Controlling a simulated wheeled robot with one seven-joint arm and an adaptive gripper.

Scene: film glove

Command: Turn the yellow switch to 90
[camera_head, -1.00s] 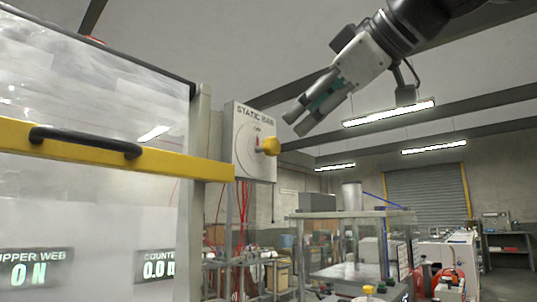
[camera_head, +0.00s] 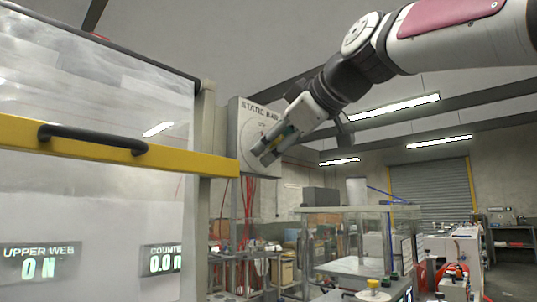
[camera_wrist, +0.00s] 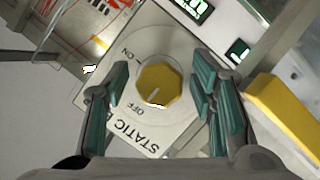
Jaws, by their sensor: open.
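The yellow switch (camera_wrist: 159,85) is a faceted knob with a white pointer line, on the grey "STATIC BAR" box (camera_head: 246,110). In the wrist view the box face (camera_wrist: 118,60) looks rotated, with "ON" and "OFF" marks beside the knob. The pointer line runs toward the lower left, near the "OFF" side. My gripper (camera_head: 264,156) is at the box front in the head view and mostly hides the knob. In the wrist view my gripper (camera_wrist: 165,100) is open, with one finger on each side of the knob. I see gaps between the fingers and the knob.
A yellow rail (camera_head: 190,160) with a black handle (camera_head: 92,138) runs left of the box, and it also shows at the right of the wrist view (camera_wrist: 282,118). A clear panel (camera_head: 90,90) stands above it. Red cables (camera_head: 246,205) hang below the box. Free air lies to the right.

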